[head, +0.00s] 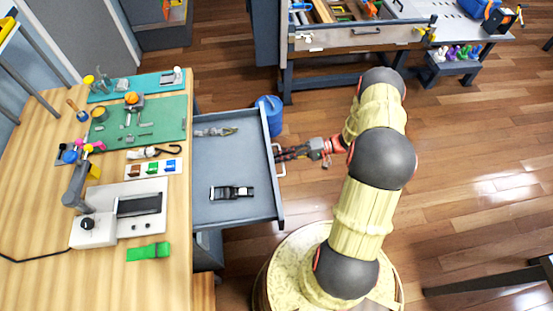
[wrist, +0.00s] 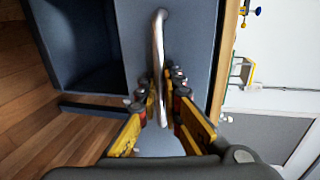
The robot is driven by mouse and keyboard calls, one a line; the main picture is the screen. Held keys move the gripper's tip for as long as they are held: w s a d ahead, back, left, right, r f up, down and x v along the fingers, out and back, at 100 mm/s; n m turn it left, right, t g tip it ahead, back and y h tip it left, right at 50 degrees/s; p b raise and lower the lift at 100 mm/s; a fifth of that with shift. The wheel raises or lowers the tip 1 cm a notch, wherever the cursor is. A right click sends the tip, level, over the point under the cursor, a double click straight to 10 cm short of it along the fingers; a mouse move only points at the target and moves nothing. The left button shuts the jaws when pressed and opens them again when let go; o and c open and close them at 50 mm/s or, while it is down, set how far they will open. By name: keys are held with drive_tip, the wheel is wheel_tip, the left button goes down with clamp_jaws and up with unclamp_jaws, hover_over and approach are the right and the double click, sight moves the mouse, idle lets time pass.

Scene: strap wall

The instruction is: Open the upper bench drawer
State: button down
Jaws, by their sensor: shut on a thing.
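The upper bench drawer (head: 232,207) is a blue-grey tray pulled well out from the right side of the wooden bench. Inside it lie a black and silver item (head: 231,193) and a small metal tool (head: 215,132). Its metal bar handle (head: 279,160) is on the right-hand front. My gripper (head: 283,154) is at that handle, coming from the right. In the wrist view the handle (wrist: 158,50) runs between the fingers of my gripper (wrist: 163,95), which are shut around it. The exact finger contact is partly hidden.
The wooden bench (head: 40,180) carries a green mat (head: 160,122), a white device (head: 92,232) and a green strap (head: 148,252). A blue bucket (head: 270,115) stands just behind the drawer. Another workbench (head: 350,45) is at the back. Wood floor lies open to the right.

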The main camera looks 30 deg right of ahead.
drive_tip(key=shift+f, duration=0.1)
drive_tip(key=c, duration=2.3)
unclamp_jaws()
drive_tip(key=v, duration=1.2)
